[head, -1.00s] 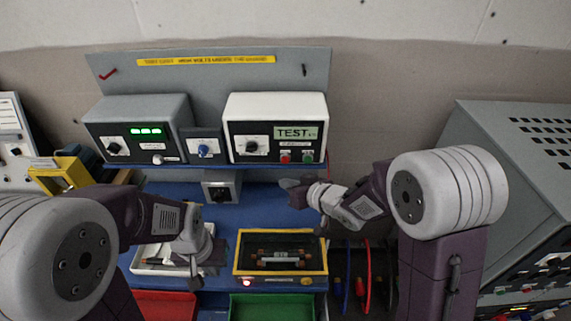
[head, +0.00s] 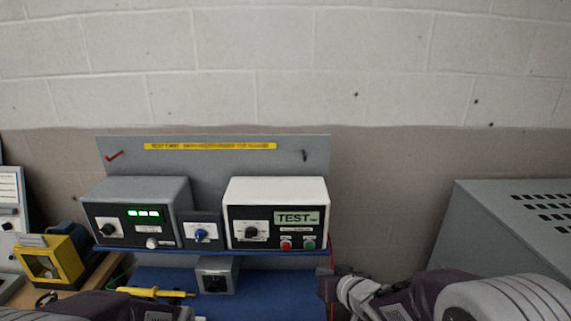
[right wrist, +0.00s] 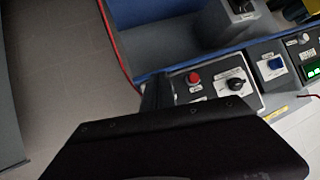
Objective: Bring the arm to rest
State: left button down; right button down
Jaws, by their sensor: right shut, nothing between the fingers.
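My right gripper (head: 330,284) is dark, shut and empty. In the head view it is just right of the blue bench, below the white-topped test unit (head: 275,212). In the right wrist view the dark gripper (right wrist: 157,95) shows in front of the panel with the red button and black knob. My right arm runs from it to the lower right corner. Part of my left arm shows along the bottom left edge. My left gripper is below the frame.
A grey supply unit (head: 138,212) with green lights and a small blue-knob box (head: 201,232) stand on the blue shelf. A yellow probe (head: 155,292) lies near my left arm. A yellow-framed device (head: 50,262) is at far left. A large grey cabinet (head: 510,225) stands right.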

jog(key=s+d+f+m+g+h, duration=0.3)
jog(key=s+d+f+g+h, duration=0.15)
jog(key=s+d+f, duration=0.45)
pick_arm(q)
jog(key=shift+f, duration=0.5)
pick_arm(e)
jog(key=s+a+f+n+g, duration=0.1)
jog(key=s+g, duration=0.4)
jog(key=s, duration=0.6)
jog(key=shift+s+f+y, duration=0.4)
jog(key=shift+f+y, duration=0.05)
jog(key=shift+f, duration=0.2)
pick_arm(q)
jog(key=shift+s+d, duration=0.1)
